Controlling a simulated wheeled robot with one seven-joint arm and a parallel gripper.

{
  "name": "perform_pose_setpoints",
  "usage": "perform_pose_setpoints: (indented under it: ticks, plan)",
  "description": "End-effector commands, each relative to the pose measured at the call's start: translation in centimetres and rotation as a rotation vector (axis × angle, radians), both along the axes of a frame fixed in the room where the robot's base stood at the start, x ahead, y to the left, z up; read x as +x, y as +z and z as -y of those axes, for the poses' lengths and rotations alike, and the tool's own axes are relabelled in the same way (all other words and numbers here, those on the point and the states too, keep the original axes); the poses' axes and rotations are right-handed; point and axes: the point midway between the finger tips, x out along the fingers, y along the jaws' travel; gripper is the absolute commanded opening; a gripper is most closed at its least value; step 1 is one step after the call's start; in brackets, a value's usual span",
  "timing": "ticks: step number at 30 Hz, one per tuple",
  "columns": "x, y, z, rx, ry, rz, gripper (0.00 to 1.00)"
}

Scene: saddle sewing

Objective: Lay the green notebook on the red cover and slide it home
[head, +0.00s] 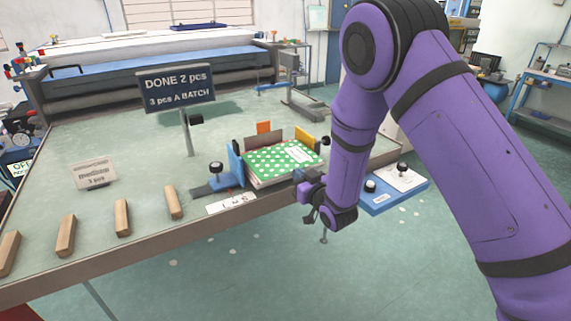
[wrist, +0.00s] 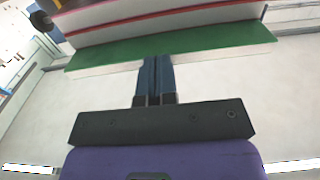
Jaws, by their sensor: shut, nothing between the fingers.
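The green notebook (head: 282,160), with white dots and a pale label, lies on top of a stack in a jig at the table's front edge. In the wrist view its green edge (wrist: 180,48) crosses the top, beside thin red edges (wrist: 170,20). The red cover is mostly hidden under it. My gripper (head: 303,176) is at the front right side of the stack. Its two blue fingers (wrist: 157,62) are shut together and empty, with tips at the green edge; I cannot tell whether they touch.
A blue stop (head: 235,163) with a black knob stands left of the stack; orange and yellow plates (head: 305,137) stand behind it. Several wooden blocks (head: 122,217) line the front left. A sign (head: 176,88) rises behind. A blue tray (head: 392,192) lies to the right.

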Motion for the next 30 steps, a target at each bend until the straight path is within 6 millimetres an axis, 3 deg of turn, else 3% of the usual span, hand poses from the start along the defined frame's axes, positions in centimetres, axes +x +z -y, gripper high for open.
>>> perform_pose_setpoints:
  ticks: [30]
  plan:
    - [1.8, 0.0, -1.2, 0.000, 0.000, 0.000, 0.00]
